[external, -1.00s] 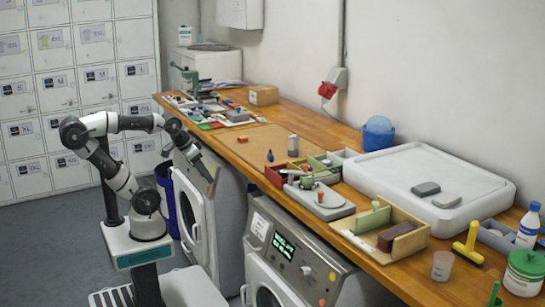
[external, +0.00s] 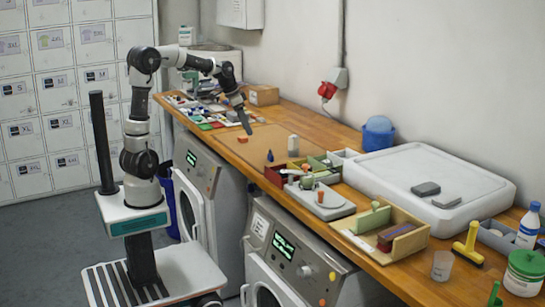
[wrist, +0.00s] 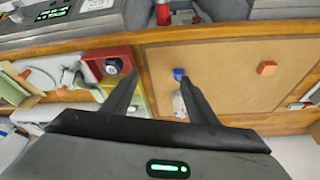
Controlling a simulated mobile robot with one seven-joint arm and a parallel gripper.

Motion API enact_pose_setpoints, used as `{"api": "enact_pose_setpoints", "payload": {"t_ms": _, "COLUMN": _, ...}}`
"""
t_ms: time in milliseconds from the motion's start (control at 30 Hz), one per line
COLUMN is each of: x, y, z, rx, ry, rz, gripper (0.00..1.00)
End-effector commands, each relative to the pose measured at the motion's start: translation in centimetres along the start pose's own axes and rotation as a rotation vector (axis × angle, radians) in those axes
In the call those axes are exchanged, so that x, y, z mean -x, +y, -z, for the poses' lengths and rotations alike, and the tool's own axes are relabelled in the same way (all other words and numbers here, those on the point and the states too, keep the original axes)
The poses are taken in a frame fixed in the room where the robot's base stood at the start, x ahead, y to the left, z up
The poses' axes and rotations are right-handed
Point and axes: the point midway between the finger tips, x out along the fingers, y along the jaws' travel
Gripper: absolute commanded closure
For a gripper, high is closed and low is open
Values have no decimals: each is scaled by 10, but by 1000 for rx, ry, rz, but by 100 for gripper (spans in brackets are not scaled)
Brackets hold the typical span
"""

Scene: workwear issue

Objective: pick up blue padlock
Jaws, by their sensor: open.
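A small blue object (external: 270,156), which I take to be the blue padlock, sits on the tan mat near the bench's front edge. Its shape is too small to make out fully. In the wrist view my gripper (wrist: 153,72) is open and empty.
The tan mat (external: 262,138) also holds an orange-red block (external: 242,140) and a pale upright bottle (external: 293,145). A red bin (wrist: 112,70) borders the mat. A blue tub (external: 378,134) stands by the wall. The mat's middle is mostly clear.

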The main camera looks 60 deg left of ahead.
Motion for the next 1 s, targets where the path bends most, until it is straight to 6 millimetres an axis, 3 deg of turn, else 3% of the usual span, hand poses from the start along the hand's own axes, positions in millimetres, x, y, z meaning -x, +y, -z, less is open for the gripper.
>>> {"api": "enact_pose_setpoints", "payload": {"t_ms": 33, "x": 5, "y": -21, "z": 17, "rx": -4, "ry": -4, "rz": -22, "gripper": 47}}
{"api": "enact_pose_setpoints", "payload": {"t_ms": 100, "x": -1, "y": -43, "z": 31, "rx": -20, "ry": 4, "rz": -46, "gripper": 47}}
{"api": "enact_pose_setpoints", "payload": {"t_ms": 300, "x": -17, "y": -76, "z": 47, "rx": -47, "ry": 24, "rz": -84, "gripper": 47}}
{"api": "enact_pose_setpoints", "payload": {"t_ms": 467, "x": -37, "y": -77, "z": 48, "rx": -52, "ry": 26, "rz": -89, "gripper": 47}}
{"api": "enact_pose_setpoints", "payload": {"t_ms": 800, "x": -110, "y": -70, "z": 50, "rx": -51, "ry": 24, "rz": -90, "gripper": 47}}
{"api": "enact_pose_setpoints", "payload": {"t_ms": 1000, "x": -136, "y": -69, "z": 52, "rx": -51, "ry": 27, "rz": -86, "gripper": 47}}
